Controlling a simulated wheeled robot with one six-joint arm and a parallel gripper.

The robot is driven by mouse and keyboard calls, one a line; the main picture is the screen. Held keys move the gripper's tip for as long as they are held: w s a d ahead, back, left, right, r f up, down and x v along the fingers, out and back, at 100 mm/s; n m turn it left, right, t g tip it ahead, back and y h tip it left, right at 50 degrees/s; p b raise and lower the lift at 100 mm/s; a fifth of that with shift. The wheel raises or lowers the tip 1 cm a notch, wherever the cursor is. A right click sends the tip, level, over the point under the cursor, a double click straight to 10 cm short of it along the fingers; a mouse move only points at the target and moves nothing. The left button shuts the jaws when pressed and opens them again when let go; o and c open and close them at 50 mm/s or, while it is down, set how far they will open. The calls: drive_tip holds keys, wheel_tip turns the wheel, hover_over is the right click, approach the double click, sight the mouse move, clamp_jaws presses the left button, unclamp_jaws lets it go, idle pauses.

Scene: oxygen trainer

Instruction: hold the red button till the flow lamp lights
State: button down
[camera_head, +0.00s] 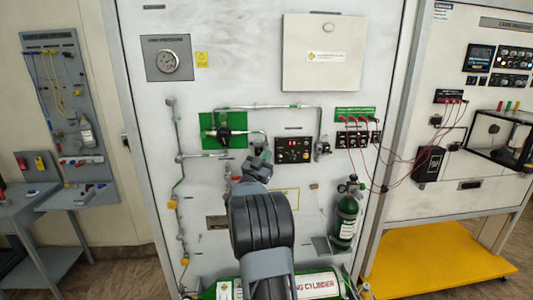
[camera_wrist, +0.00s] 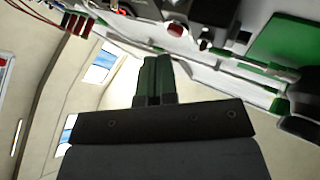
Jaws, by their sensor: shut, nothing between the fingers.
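My gripper (camera_head: 261,154) is in front of the trainer board, left of a black panel (camera_head: 294,150) with small red marks. In the wrist view, my gripper (camera_wrist: 155,60) has its two dark green fingers together and nothing between them. A small red piece (camera_wrist: 174,30), perhaps the red button, shows just beyond the fingertips; the fingers look apart from it. Part of the black panel (camera_wrist: 112,6) shows at the wrist view's top edge. I cannot pick out the flow lamp or tell whether it is lit. My arm hides part of the board.
A green plate with a black regulator (camera_head: 224,130) is left of my gripper. A green cylinder (camera_head: 346,220) stands at right, and a larger lying cylinder (camera_head: 318,284) is at the bottom. Red leads (camera_head: 372,170) hang at right. Pipes run along the board's left side.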

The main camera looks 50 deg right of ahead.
drive_tip(key=shift+w+d, duration=0.1)
drive_tip(key=shift+w, duration=0.05)
drive_tip(key=shift+w+d+b, duration=0.2)
drive_tip(key=shift+b, duration=0.1)
drive_tip(key=shift+w+d, duration=0.2)
drive_tip(key=shift+w, duration=0.1)
idle(2.5)
drive_tip(key=shift+s+a+b, duration=0.1)
drive_tip(key=shift+s+b, duration=0.05)
drive_tip(key=shift+b, duration=0.25)
drive_tip(key=shift+s+a+b, duration=0.4)
drive_tip(key=shift+s+b, duration=0.05)
drive_tip(key=shift+b, duration=0.05)
drive_tip(key=shift+s+a+b, duration=0.8)
drive_tip(key=shift+s+b, duration=0.05)
drive_tip(key=shift+s, duration=0.15)
drive_tip(key=shift+s+a+b, duration=0.8)
drive_tip(key=shift+s+b, duration=0.05)
drive_tip(key=shift+s, duration=0.1)
